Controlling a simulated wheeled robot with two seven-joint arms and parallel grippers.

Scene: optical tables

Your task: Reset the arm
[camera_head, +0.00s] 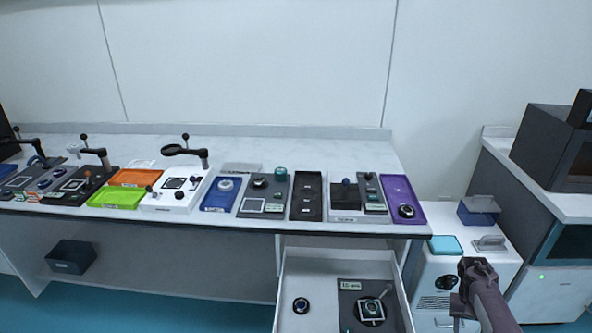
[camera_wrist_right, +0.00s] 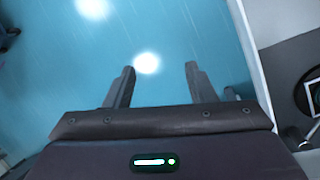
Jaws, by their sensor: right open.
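My right arm comes in at the lower right of the head view, and its gripper (camera_head: 470,284) hangs in front of the white cabinet, right of the open drawer. In the right wrist view the two fingers of my right gripper (camera_wrist_right: 155,84) stand apart, with nothing between them. Blue floor shows beyond the fingertips. My left gripper is not in view.
An open drawer (camera_head: 286,285) under the bench holds a grey device (camera_head: 350,312) and a small round part (camera_head: 301,305). The bench (camera_head: 150,217) carries several trays and devices. A white cabinet (camera_head: 430,275) stands at right. Blue floor (camera_head: 130,312) is clear at lower left.

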